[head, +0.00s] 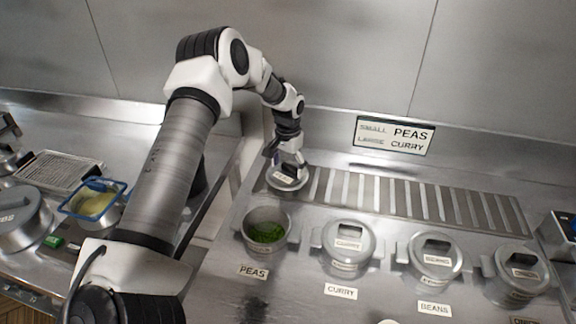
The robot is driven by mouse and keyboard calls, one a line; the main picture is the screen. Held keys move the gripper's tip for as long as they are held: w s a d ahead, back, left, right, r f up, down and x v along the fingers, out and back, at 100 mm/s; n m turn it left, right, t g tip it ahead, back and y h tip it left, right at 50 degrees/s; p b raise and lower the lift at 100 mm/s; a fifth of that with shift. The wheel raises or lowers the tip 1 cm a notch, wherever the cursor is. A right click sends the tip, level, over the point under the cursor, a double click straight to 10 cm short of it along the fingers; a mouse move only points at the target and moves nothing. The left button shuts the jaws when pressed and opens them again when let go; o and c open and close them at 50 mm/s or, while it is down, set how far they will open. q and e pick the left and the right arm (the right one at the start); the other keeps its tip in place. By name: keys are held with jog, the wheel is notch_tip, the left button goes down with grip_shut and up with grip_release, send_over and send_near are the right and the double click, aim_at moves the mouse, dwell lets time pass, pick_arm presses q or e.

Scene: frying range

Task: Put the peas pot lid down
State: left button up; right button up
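The peas pot lid (289,183) is a round metal lid just behind the peas pot, at the left end of a slatted strip. My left gripper (288,167) is over its middle and looks shut on its handle. The lid looks about level; I cannot tell whether it touches the counter. The peas pot (267,215) stands uncovered with green peas (266,233) inside, behind a PEAS label (253,272). My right gripper is not in view.
Lidded curry (348,240), beans (434,255) and onion (517,273) pots stand in a row to the right. The slatted strip (420,198) behind them is clear. A sign (395,135) stands at the back. A blue-rimmed basket (95,202) sits at the left.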

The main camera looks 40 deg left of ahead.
aim_at(288, 173)
pick_arm(q)
notch_tip(288, 173, up, 12)
jog(key=b, duration=0.2)
jog(key=shift+r+b, duration=0.15)
jog(key=shift+b, duration=0.15)
dwell(0.4)
